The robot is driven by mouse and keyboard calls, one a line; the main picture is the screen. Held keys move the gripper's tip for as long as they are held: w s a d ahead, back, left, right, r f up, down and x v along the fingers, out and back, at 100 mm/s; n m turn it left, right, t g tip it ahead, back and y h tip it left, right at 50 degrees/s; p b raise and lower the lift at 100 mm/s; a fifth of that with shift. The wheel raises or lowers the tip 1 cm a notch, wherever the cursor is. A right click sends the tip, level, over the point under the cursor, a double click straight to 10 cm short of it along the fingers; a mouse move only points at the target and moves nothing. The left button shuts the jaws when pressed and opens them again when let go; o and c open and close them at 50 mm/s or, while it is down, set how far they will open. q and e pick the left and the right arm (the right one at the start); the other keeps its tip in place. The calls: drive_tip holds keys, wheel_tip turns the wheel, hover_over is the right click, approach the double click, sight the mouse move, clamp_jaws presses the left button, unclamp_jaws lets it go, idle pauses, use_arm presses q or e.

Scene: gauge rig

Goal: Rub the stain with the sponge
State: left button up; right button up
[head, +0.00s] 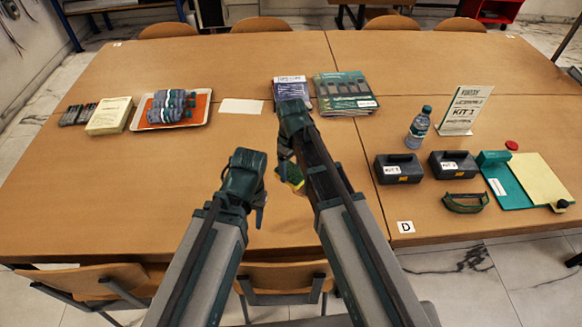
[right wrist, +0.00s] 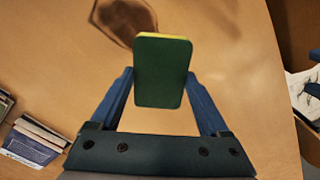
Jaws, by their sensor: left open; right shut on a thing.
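A green sponge with a yellow layer (right wrist: 162,72) is held between the fingers of my right gripper (right wrist: 160,85), which is shut on it. In the head view the sponge (head: 294,175) shows partly beside my right gripper (head: 286,168). A brown stain (right wrist: 122,15) lies on the table just beyond the sponge in the right wrist view, partly covered by it. I cannot tell whether the sponge touches the table. The stain is not clear in the head view, behind my right arm. My left gripper (head: 258,204) is open and empty, left of the right one.
Magazines (head: 345,93) and a small book stack (head: 291,92) lie behind my right gripper. A tray (head: 141,124) of dark rolled items is at left. A bottle (head: 419,127), dark kit boxes (head: 398,168) and a clipboard (head: 510,187) are at right.

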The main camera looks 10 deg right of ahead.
drive_tip(key=shift+w, duration=0.35)
drive_tip(key=shift+s+f, duration=0.1)
drive_tip(key=shift+f, duration=0.05)
